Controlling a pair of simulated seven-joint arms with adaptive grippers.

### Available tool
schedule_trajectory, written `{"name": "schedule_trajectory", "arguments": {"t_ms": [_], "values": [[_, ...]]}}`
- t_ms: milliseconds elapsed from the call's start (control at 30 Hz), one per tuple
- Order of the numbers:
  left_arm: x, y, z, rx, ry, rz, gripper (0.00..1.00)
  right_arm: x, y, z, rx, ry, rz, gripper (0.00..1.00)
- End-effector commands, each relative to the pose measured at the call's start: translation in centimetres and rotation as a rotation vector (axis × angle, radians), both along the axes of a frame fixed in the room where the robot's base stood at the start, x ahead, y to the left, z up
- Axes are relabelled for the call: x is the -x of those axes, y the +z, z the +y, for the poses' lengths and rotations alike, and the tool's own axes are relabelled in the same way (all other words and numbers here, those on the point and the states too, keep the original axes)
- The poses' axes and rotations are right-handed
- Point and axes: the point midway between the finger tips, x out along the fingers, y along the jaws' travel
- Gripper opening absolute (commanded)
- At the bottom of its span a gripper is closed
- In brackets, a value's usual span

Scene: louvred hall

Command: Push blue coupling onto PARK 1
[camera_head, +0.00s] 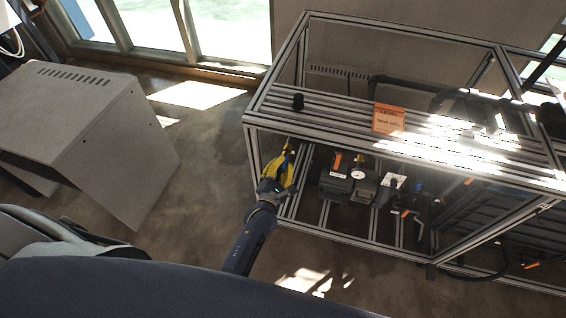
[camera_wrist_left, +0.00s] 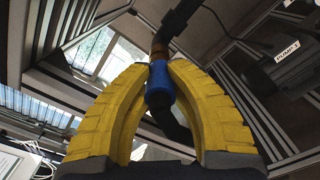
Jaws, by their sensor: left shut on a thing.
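My left gripper (camera_head: 284,158) reaches into the lower level of the metal frame, its yellow fingers at the frame's left end. In the left wrist view my left gripper (camera_wrist_left: 158,75) has both fingers closed around the blue coupling (camera_wrist_left: 158,86). A black hose (camera_wrist_left: 176,124) leaves the coupling toward the camera. Directly beyond the coupling is a brownish fitting (camera_wrist_left: 159,53) on a black pipe (camera_wrist_left: 175,24); I cannot tell whether it is seated there. No PARK 1 label is readable. The coupling cannot be made out in the head view. My right gripper is out of view.
Dark pump gear (camera_head: 336,183) stands below, right of my gripper. A PUMP 1 label (camera_wrist_left: 288,52) shows. A grey cabinet (camera_head: 95,135) stands left; floor between is clear.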

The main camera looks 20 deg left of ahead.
Motion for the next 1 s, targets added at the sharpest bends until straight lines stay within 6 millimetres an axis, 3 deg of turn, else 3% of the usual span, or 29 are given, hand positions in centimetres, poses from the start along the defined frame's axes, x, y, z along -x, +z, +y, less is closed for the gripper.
{"name": "schedule_trajectory", "arguments": {"t_ms": [600,1000], "values": [[5.5,-0.1,0.0,-0.001,-0.001,0.001,0.0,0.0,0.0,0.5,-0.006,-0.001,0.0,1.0],[6.2,0.0,0.0,0.0,0.0,-0.001,0.0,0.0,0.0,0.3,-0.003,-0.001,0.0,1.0]]}}
